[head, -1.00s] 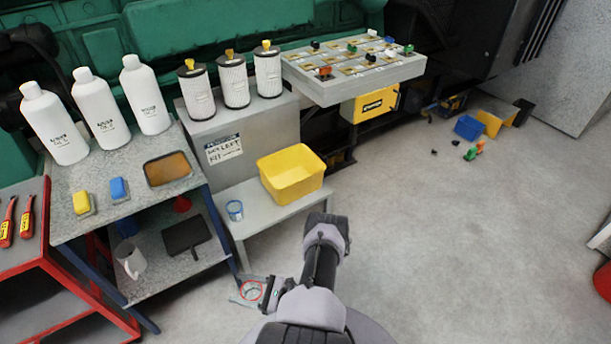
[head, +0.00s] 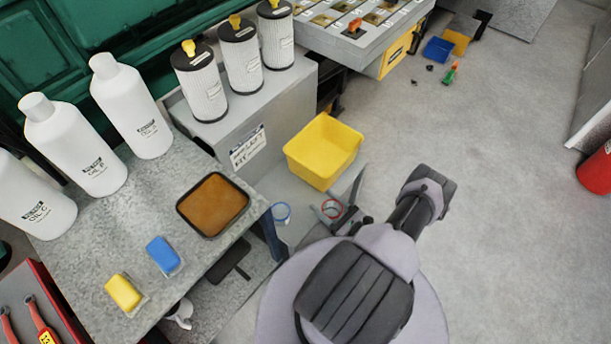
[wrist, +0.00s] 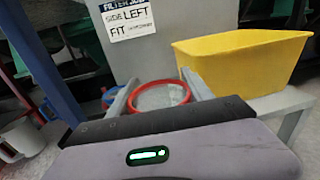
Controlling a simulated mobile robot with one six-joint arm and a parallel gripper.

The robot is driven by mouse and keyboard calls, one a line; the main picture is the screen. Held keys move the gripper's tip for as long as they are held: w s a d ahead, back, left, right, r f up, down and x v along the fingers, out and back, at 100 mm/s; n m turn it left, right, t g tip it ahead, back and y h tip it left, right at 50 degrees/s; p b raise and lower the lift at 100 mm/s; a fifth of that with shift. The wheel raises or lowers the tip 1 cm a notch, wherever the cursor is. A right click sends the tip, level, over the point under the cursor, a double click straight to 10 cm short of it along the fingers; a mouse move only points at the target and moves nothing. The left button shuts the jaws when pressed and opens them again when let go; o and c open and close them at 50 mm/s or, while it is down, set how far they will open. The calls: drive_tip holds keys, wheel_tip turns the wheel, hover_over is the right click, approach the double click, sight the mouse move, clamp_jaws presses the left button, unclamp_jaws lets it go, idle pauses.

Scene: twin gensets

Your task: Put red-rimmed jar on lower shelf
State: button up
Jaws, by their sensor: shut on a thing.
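The red-rimmed jar (head: 333,212) is clear with a red ring at its top. My gripper (head: 330,205) is shut on it, with one finger on each side. The wrist view shows the red rim (wrist: 162,83) between the fingers, in front of the grey filter cabinet. The jar's lower part is hidden behind my gripper. In the head view, the lower shelf (head: 222,294) of the blue-legged bench shows only partly, below and left of my gripper. A dark tray (head: 231,262) and a white mug (head: 180,313) are there.
A blue-rimmed jar (head: 281,213) stands on the low grey bench, just left of my gripper. A yellow bin (head: 323,152) stands behind it. A blue bench leg (head: 272,240) is close by. The floor at right is largely clear.

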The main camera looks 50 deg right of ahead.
drive_tip(key=w+b, duration=0.1)
drive_tip(key=w, duration=0.4)
drive_tip(key=w+a+f+b, duration=0.1)
drive_tip(key=w+b, duration=0.1)
drive_tip(key=w, duration=0.2)
drive_tip(key=w+b, duration=0.1)
drive_tip(key=w, duration=0.4)
drive_tip(key=shift+w+a+f, duration=0.2)
drive_tip(key=shift+w+f, duration=0.1)
drive_tip(key=shift+w, duration=0.05)
drive_tip(key=shift+w+f+b, duration=0.15)
drive_tip(key=shift+f+b, duration=0.1)
drive_tip(key=shift+b, duration=0.2)
wheel_tip(320, 180, down, 3)
drive_tip(key=shift+f+b, duration=0.1)
drive_tip(key=shift+b, duration=1)
drive_tip(key=shift+r, duration=0.2)
drive_tip(key=shift+f, duration=0.15)
drive_tip(key=o, duration=1.3)
